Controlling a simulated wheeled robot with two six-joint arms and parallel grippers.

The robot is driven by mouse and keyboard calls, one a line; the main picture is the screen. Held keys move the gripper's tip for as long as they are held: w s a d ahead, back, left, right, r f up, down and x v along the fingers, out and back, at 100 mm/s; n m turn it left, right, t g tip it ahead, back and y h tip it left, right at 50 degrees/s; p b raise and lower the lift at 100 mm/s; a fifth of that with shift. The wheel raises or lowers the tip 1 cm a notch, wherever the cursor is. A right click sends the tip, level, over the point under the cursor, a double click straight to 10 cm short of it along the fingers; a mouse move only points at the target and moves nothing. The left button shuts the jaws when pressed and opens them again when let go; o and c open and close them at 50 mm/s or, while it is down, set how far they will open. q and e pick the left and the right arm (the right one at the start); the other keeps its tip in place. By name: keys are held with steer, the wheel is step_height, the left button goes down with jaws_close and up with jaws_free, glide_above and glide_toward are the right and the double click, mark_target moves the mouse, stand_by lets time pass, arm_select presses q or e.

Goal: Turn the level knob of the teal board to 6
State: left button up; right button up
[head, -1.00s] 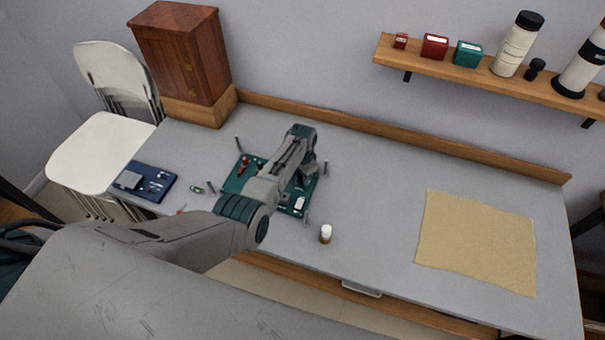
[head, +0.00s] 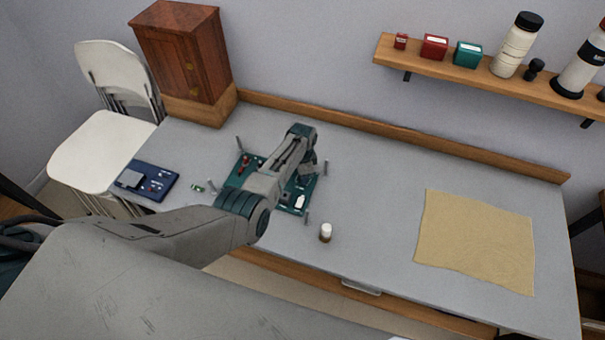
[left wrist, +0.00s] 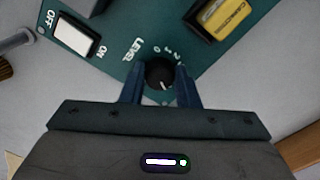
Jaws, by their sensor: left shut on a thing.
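The teal board (head: 233,184) lies on the grey table, partly hidden under my left arm in the head view. In the left wrist view the board (left wrist: 118,60) shows its black level knob (left wrist: 160,73) beside the word LEVEL. Small white numerals curve along the knob's far side, and only the low ones can be read. A white mark on the knob points toward my gripper. My left gripper (left wrist: 159,82) is shut on the knob, one blue finger at each side. In the head view the knob is hidden behind my arm.
On the board are a white OFF/ON rocker switch (left wrist: 73,35) and a yellow component (left wrist: 225,15). Metal posts stand around the board. A navy board (head: 148,181) lies left, a small white-capped bottle (head: 325,232) right. A tan mat (head: 476,240) lies further right.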

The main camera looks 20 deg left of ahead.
arm_select(q)
steer(key=shift+w, duration=0.1)
steer(key=o, duration=1)
steer(key=shift+r, duration=0.15)
steer(key=shift+r, duration=0.3)
step_height(320, 180, up, 10)
steer(key=shift+f+b, duration=0.1)
steer(key=shift+b, duration=0.3)
